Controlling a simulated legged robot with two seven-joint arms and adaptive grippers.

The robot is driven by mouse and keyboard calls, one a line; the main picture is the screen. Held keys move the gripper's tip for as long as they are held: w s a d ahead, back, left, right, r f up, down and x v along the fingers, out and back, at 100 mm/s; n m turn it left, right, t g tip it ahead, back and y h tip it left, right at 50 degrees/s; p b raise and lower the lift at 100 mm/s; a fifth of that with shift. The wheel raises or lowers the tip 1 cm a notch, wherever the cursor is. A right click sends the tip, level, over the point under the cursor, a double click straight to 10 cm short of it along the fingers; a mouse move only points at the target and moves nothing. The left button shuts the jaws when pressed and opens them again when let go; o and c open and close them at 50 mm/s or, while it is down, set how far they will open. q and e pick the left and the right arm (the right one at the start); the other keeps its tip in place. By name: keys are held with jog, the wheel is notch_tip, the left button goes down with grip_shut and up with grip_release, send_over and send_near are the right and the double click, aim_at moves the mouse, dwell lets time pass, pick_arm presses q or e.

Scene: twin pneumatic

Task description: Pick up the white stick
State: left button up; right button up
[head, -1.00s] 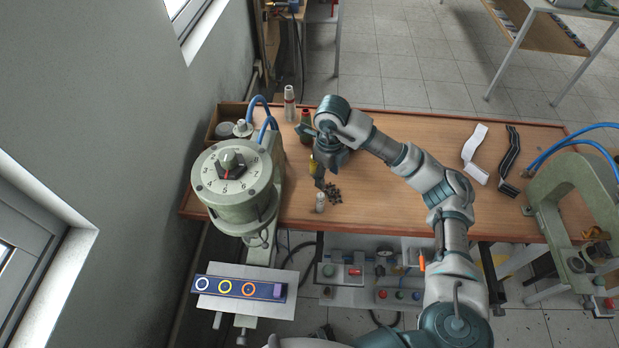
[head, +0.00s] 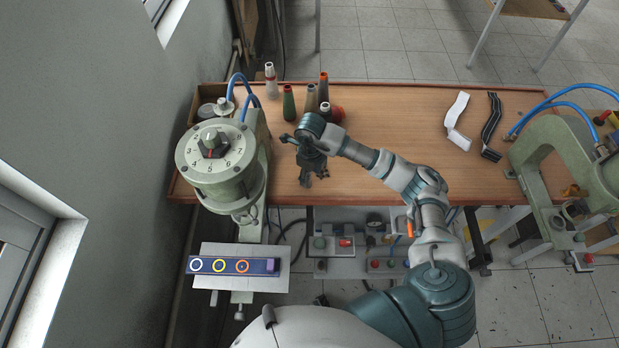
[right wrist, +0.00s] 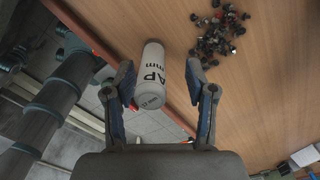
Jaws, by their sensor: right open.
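The white stick (right wrist: 151,72) is a short white cylinder with dark lettering, seen in the right wrist view near the table's edge. It appears between the two fingers of my right gripper (right wrist: 160,65), with a visible gap on each side. The gripper is open, and I cannot tell whether the fingertips reach down to the stick's depth. In the head view my right gripper (head: 307,179) is low over the front left of the wooden table, and the stick is hidden there. My left gripper is not in view.
Dark small parts (right wrist: 220,38) lie in a pile just beyond the stick. Several spools and bottles, including a green one (head: 288,103), stand at the table's back left. A dial machine (head: 215,160) stands left. The table's middle (head: 400,120) is clear.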

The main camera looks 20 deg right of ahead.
jog(key=f, duration=0.2)
jog(key=shift+a+f, duration=0.45)
jog(key=shift+f, duration=0.15)
jog(key=shift+a, duration=0.15)
jog(key=c, duration=0.5)
jog(key=shift+d, duration=0.25)
grip_shut()
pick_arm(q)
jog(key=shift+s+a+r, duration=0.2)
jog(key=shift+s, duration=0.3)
pick_arm(e)
jog(key=shift+d+f, duration=0.1)
